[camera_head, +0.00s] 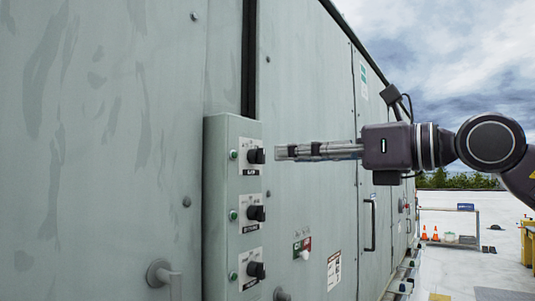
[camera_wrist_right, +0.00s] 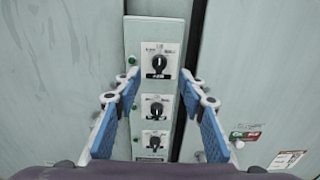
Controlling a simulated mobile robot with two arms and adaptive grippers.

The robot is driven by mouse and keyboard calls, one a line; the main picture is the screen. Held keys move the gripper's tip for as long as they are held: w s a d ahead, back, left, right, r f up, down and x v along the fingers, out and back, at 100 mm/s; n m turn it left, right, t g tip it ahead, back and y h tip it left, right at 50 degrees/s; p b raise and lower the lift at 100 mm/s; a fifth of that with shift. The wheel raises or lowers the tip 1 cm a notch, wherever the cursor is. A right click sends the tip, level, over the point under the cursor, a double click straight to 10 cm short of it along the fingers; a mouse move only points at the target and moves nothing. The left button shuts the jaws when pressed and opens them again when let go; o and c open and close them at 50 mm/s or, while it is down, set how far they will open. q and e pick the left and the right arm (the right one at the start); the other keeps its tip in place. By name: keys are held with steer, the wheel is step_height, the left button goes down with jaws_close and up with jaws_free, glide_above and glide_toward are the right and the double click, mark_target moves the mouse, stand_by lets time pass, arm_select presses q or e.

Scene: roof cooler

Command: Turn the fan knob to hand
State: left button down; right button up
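A grey-green control box (camera_head: 217,230) on the cooler wall carries three black knobs in a column. These are the top knob (camera_head: 256,156), the middle knob (camera_head: 256,213) and the bottom knob (camera_head: 256,270). Their labels are too small to read surely, so I cannot tell which is the fan knob. My right gripper (camera_head: 284,152) is level with the top knob, just to its right and apart from it. In the right wrist view its blue-padded fingers (camera_wrist_right: 160,88) are spread and empty, with the top knob (camera_wrist_right: 158,62) ahead between and above the tips. My left gripper is not in view.
A green light (camera_head: 233,155) sits beside each knob. A red and green switch plate (camera_head: 302,246) and a door handle (camera_head: 370,225) are on the panels to the right. Open roof lies farther right.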

mark_target(264, 155)
steer(key=p+x, duration=0.2)
steer(key=x, duration=0.3)
steer(key=shift+w+a+r, duration=0.1)
steer(key=shift+w+a, duration=0.15)
steer(key=shift+a, duration=0.1)
steer(key=shift+w+a+p, duration=0.35)
steer(key=shift+w+a, duration=0.05)
steer(key=shift+a, duration=0.15)
jaws_close()
